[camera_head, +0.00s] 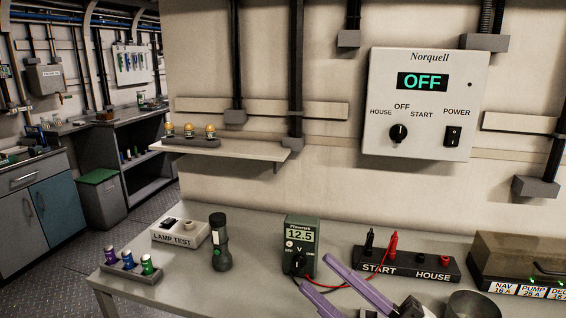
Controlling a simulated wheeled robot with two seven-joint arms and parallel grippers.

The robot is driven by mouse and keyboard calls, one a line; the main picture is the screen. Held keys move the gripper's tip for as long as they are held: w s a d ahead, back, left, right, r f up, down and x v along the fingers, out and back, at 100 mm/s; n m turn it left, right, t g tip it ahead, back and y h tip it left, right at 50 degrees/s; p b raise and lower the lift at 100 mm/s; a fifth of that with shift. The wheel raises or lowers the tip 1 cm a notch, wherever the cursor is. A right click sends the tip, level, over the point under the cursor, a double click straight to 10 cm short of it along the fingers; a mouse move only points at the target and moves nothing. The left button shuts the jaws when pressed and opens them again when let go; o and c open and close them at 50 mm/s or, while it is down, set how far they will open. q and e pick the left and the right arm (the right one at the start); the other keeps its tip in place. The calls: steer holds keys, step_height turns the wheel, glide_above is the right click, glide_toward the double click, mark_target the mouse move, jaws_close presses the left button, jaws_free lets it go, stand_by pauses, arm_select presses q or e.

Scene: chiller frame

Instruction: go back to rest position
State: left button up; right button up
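My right gripper (316,269) comes in from the bottom edge in the head view. Its two long purple fingers are spread apart and point up and left, with no object gripped between them. Its fingertips show in front of and beside the green multimeter (302,233), which reads 12.5; I cannot tell whether they touch it. A red lead runs behind the fingers. My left gripper is not in view.
On the grey bench (393,230) stand a lamp test box (180,238), a flashlight (219,245), a rack of coloured tubes (130,266), a START/HOUSE terminal block (406,263) and a metal cup (474,305). A wall panel (422,105) reads OFF. A small shelf (228,149) juts out at left.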

steer(key=s+d+f+m+h, duration=0.1)
steer(key=d+f+m+h, duration=0.2)
steer(key=f+m+h, duration=0.35)
steer(key=s+d+f+m+t+h, duration=0.1)
steer(key=d+f+m+h, duration=0.25)
steer(key=f, duration=0.65)
steer(key=s+d+f+m+h, duration=0.1)
steer(key=d+f+m+h, duration=0.1)
steer(key=f+m+h, duration=0.35)
steer(key=s+d+f+m+g, duration=0.1)
steer(key=s+f+m+g, duration=0.45)
steer(key=s+f, duration=1.25)
steer(key=w+f+b, duration=0.3)
steer(key=f+b, duration=0.6)
steer(key=b, duration=0.1)
steer(key=shift+a+f+n+g, duration=0.15)
steer(key=shift+a+n+g, duration=0.2)
steer(key=shift+a+n, duration=0.05)
